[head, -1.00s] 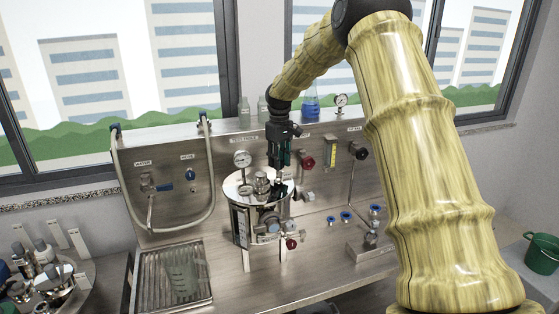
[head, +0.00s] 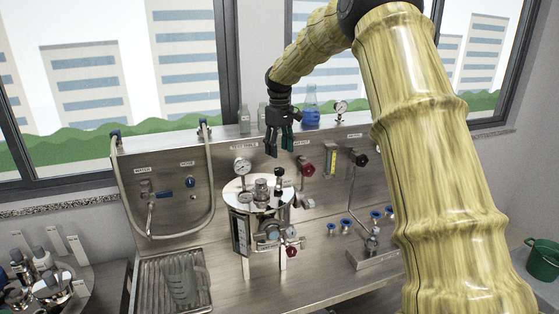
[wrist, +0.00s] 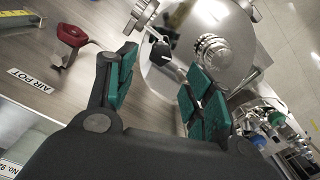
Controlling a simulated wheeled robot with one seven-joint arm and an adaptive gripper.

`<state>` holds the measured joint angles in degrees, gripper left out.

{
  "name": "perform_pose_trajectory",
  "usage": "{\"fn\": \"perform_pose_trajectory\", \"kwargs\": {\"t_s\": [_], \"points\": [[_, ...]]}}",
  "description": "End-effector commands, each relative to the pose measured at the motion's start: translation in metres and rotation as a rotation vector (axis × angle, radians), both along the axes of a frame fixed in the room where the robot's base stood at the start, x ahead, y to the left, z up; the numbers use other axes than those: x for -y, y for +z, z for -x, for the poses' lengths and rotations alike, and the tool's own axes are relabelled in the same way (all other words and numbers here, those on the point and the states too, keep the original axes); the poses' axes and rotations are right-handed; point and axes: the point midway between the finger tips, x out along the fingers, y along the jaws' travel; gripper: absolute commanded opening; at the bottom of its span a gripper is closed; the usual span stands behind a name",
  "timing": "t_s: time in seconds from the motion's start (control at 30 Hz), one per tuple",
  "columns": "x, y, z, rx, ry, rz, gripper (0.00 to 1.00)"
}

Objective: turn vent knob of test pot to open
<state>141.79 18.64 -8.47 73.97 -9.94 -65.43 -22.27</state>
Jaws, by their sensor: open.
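The test pot (head: 240,196) is a shiny steel vessel on short legs at the middle of the bench, its round lid also in the wrist view (wrist: 225,25). A small black knob on a stem (head: 279,172), which looks like the vent knob, stands on the right of the lid; it also shows in the wrist view (wrist: 162,51). Whether it is open or shut cannot be told. My gripper (head: 280,150) is open and empty, above the knob and apart from it. In the wrist view its green-padded fingers (wrist: 163,65) are spread, with the knob beyond the gap.
A pressure gauge (head: 243,164) stands beside the lid. A red valve knob (head: 303,168) and a black knob (head: 361,154) project from the back panel. Glass bottles and a blue flask (head: 311,112) stand on the shelf behind. A hose (head: 210,180) loops on the left.

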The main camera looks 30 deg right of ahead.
Motion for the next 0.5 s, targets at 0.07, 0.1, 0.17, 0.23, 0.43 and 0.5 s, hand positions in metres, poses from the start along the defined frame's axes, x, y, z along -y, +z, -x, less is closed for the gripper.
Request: {"fn": "perform_pose_trajectory", "kwargs": {"t_s": [0.07,0.1,0.17,0.23,0.43,0.5], "points": [[0.000,0.014,0.000,0.002,0.000,0.001,0.52],[0.000,0.020,0.000,0.001,0.000,0.000,0.52],[0.001,0.027,0.000,0.002,0.000,0.000,0.52],[0.001,0.033,0.000,0.000,0.000,0.000,0.52],[0.001,0.042,0.000,-0.001,0.000,-0.001,0.52],[0.001,0.043,0.000,-0.001,0.000,-0.001,0.52]]}}
